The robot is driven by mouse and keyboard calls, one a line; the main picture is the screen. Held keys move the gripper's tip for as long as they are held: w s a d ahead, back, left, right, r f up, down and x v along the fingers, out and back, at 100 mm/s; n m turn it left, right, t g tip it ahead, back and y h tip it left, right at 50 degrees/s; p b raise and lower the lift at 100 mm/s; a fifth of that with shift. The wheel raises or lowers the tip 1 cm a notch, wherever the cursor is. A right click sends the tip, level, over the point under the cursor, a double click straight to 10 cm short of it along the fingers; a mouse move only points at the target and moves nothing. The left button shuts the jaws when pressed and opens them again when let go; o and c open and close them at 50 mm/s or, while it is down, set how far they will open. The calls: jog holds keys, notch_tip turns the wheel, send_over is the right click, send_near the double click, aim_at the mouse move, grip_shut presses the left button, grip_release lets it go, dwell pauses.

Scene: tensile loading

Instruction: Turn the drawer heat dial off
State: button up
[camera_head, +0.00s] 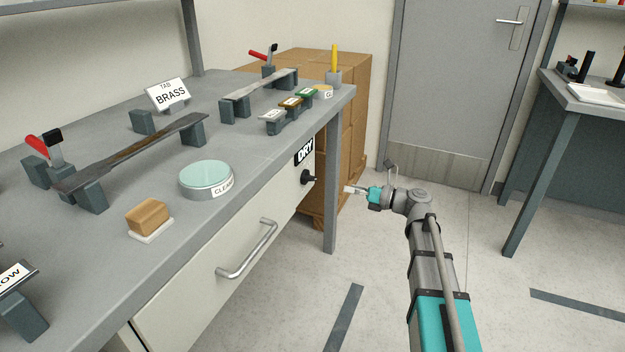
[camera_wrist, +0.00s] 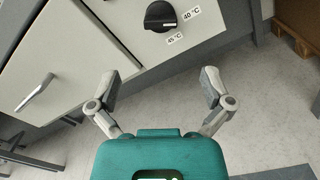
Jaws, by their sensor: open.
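The black heat dial (camera_head: 308,177) sits on the drawer front under the bench, below a black "DRY" label (camera_head: 305,152). In the wrist view the dial (camera_wrist: 160,17) is at the top, with a white pointer line and temperature labels reading 40 °C (camera_wrist: 192,14) and 45 °C (camera_wrist: 175,39) beside it. The drawer (camera_head: 225,290) looks closed and has a metal bar handle (camera_head: 247,250). My gripper (camera_head: 348,189) is to the right of the dial, apart from it. In the wrist view my gripper (camera_wrist: 158,82) is open and empty, its fingers spread below the dial.
The grey bench top (camera_head: 120,205) above carries sample strips on blocks, a green-topped "CLEAN" pad (camera_head: 207,178) and a "BRASS" sign (camera_head: 168,95). A bench leg (camera_head: 332,190) stands close behind my gripper. Brown boxes (camera_head: 350,110) stand beyond it. The floor to the right is largely clear.

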aim_at(314, 179)
jog(key=x, duration=1.2)
jog(key=c, duration=1.1)
jog(key=shift+d+f, duration=0.1)
